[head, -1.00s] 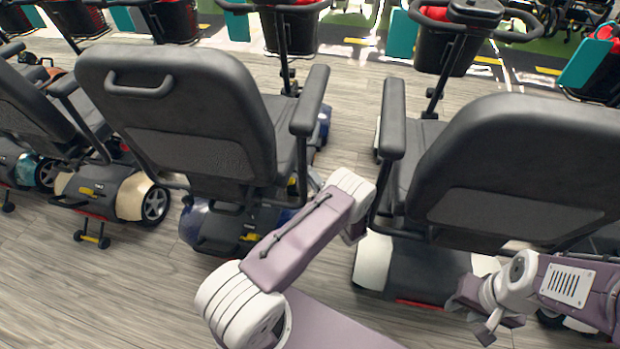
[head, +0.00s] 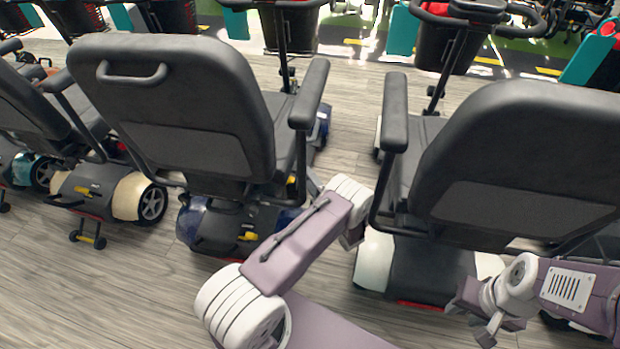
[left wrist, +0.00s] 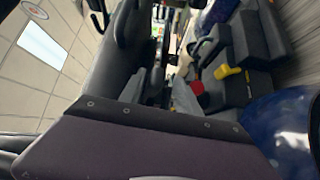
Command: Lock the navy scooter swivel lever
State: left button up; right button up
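The navy scooter (head: 190,222) stands left of the middle in the head view, seen from behind, with its grey seat back (head: 165,100) upright. A yellow lever (head: 249,236) shows low at its rear. In the left wrist view two yellow parts show, one (left wrist: 226,71) beside dark housing, with a red knob (left wrist: 198,88) near them. I cannot tell which part is the swivel lever. My left arm reaches between the two near seats; its gripper is hidden in the head view and its fingers are unclear in the wrist view. My right gripper (head: 478,313) hangs low at right; its opening is unclear.
Another scooter with a large grey seat (head: 520,160) stands close on the right. A cream scooter (head: 120,195) stands on the left. More scooters with baskets line the back. Bare wood-look floor (head: 80,300) lies open at the front left.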

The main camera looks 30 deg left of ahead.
pick_arm(q)
jog(key=shift+r, duration=0.1)
jog(key=shift+s+d, duration=0.1)
jog(key=shift+d, duration=0.15)
jog(key=p+v, duration=0.3)
jog(key=v, duration=0.5)
jog(key=shift+s+d, duration=0.2)
